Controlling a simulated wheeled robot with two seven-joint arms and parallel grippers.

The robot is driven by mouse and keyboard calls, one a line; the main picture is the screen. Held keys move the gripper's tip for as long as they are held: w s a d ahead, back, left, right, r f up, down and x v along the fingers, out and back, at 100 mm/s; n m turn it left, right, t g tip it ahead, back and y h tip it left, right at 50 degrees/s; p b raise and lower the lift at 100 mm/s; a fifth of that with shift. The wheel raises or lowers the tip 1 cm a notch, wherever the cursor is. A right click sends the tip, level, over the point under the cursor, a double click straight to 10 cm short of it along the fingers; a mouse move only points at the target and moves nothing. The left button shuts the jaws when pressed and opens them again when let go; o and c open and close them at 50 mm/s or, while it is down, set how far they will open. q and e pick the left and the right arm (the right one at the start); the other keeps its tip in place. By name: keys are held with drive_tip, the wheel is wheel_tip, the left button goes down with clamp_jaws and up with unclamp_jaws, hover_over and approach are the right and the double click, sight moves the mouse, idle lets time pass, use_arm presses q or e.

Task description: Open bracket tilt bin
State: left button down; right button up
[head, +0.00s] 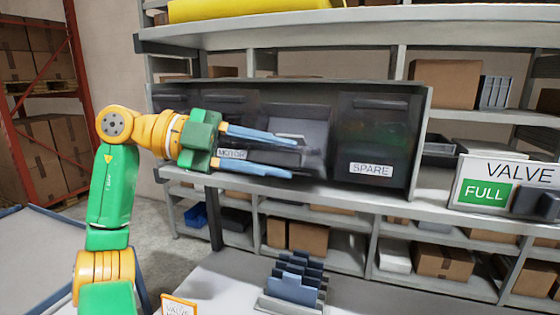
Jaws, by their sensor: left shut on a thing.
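A dark dispenser row (421,140) of tilt bins stands on the shelf. One bin is labelled MOTOR (232,154) and the bin to the right is labelled SPARE (371,169). The bin between them (312,128) has a lighter grey front part; its label is not readable, so I cannot confirm that it is the bracket bin. My left gripper (293,158) reaches in from the left, its two blue fingers above and below part of this bin's front, shut on it. The exact contact is partly hidden. The SPARE bin looks closed. My right gripper is not in view.
A VALVE sign with a green FULL plate (487,193) stands right of the row. A rack of grey-blue plates (292,285) stands on the table (225,280) below. Shelves with cardboard boxes (445,82) lie behind, and a yellow thing (250,9) is on top.

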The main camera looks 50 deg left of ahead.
use_arm(q)
drive_tip(key=shift+r, duration=0.15)
drive_tip(key=c, duration=0.6)
unclamp_jaws()
drive_tip(key=shift+w, duration=0.1)
drive_tip(key=shift+c, duration=0.2)
drive_tip(key=v, duration=0.7)
